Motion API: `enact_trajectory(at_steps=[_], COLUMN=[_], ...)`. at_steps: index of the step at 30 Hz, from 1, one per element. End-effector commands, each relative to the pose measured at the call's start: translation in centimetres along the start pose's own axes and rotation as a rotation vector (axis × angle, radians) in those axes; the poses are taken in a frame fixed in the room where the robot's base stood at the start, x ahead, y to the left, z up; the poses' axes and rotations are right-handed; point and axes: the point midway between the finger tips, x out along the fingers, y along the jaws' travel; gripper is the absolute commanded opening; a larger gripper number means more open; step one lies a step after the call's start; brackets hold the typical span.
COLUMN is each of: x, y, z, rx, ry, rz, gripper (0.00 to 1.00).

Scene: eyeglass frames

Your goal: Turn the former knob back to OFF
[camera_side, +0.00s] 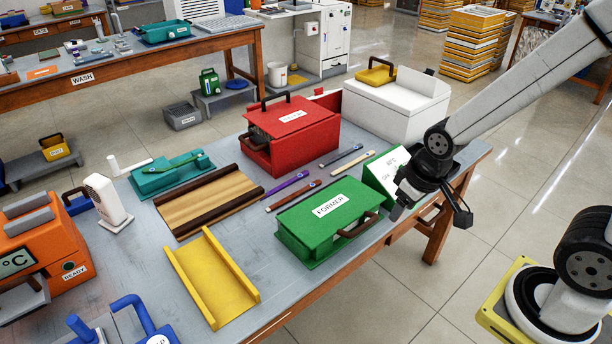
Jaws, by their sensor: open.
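The green box labelled FORMER (322,232) sits near the table's right front edge, its lid closed and a brown handle on its front. My gripper (402,208) is open, pointing down just in front of the panel's right side. No knob can be made out; my gripper covers that part of the panel. Whether the fingers touch anything cannot be told.
A red box (292,135) and a white chest (392,103) stand behind the former. Slim coloured strips (287,188) lie between the red and green boxes. A yellow channel tray (211,278) lies to the left. The table's right edge (470,160) runs close behind my gripper.

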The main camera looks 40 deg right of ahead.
Motion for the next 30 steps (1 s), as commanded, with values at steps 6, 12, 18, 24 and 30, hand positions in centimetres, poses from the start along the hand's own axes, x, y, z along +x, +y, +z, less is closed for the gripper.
enact_trajectory(at_steps=[6,12,18,24,30], x=[0.0,0.0,0.5,1.5,3.1], y=[0.0,0.1,1.1,3.5,7.2], z=[0.0,-0.2,-1.6,-4.5,-7.6], rx=[0.0,0.021,0.191,0.563,1.025], ry=[0.0,0.001,0.0,0.001,0.005], rz=[0.0,0.0,-0.003,-0.011,-0.026], gripper=[0.59,0.54,0.54,0.54,0.54])
